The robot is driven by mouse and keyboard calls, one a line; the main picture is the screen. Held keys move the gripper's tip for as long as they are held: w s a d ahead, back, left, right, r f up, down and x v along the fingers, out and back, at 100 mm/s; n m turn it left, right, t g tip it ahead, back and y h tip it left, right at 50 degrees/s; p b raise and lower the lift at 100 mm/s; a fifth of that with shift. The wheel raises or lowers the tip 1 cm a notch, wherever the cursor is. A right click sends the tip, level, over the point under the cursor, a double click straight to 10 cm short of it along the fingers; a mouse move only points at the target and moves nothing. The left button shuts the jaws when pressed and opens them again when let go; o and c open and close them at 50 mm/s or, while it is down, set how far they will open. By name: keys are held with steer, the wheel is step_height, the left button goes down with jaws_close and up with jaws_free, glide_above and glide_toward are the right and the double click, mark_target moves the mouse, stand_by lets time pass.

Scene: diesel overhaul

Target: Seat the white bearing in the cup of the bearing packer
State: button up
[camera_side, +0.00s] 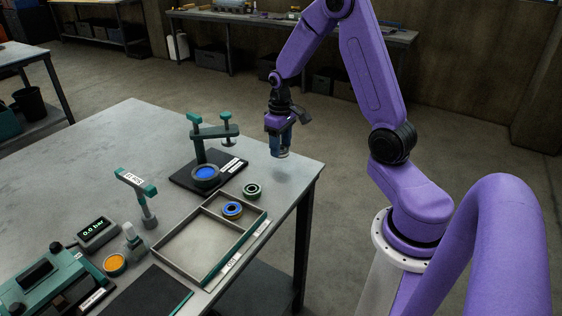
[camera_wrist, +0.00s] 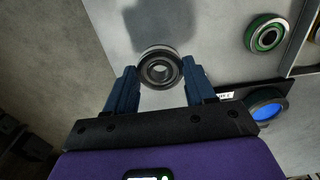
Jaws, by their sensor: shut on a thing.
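My gripper (camera_side: 283,147) is shut on a bearing with a pale outer rim, dark seal and open bore, taken as the white bearing (camera_wrist: 160,68). In the wrist view the bearing sits between the two blue fingertips. In the side view my gripper is above the table's right end, to the right of the bearing packer (camera_side: 218,131). The packer has a green clamp arm on a dark base. Its round cup (camera_side: 205,174) has a blue inside and looks empty; it also shows at the right of the wrist view (camera_wrist: 266,105).
A green bearing (camera_side: 252,190) lies on the table beside a divided tray (camera_side: 184,268). A blue bearing (camera_side: 232,210) is in one tray compartment. A green T-handled tool (camera_side: 140,190), a gauge (camera_side: 98,232) and an orange-filled cup (camera_side: 115,264) stand to the left. The table's back left is clear.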

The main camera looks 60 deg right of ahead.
step_height(320, 180, up, 12)
steer(key=n, duration=0.6)
glide_above(206, 173)
step_height(206, 173, down, 4)
steer(key=shift+a+f, duration=0.1)
steer(key=shift+f, duration=3.6)
steer(key=shift+f, duration=0.9)
steer(key=o, duration=1.4)
steer(key=shift+c, duration=0.2)
